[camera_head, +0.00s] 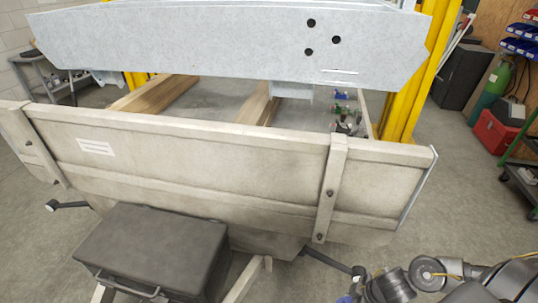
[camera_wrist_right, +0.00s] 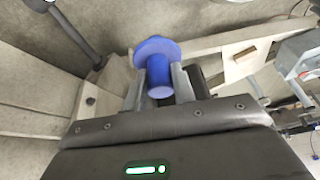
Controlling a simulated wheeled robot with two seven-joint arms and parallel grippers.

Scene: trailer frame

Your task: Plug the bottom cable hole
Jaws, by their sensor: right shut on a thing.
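A grey galvanised beam (camera_head: 200,45) spans the top of the head view. It has three dark round holes near its right end: an upper hole (camera_head: 311,23), a right hole (camera_head: 336,40) and a bottom hole (camera_head: 309,52). All three look empty. My right gripper (camera_wrist_right: 158,76) is shut on a blue flanged plug (camera_wrist_right: 159,66), its wide flange pointing away from the wrist. In the head view the right arm is at the bottom right, low and well below the beam, with a bit of blue (camera_head: 345,299) at the picture's edge. My left gripper is not in view.
A pale, worn trailer panel (camera_head: 190,160) stands below the beam, with a vertical post (camera_head: 330,190) at its right. A dark box (camera_head: 155,248) sits in front. Yellow posts (camera_head: 415,85) stand behind the beam's right end. Open floor lies right of the panel.

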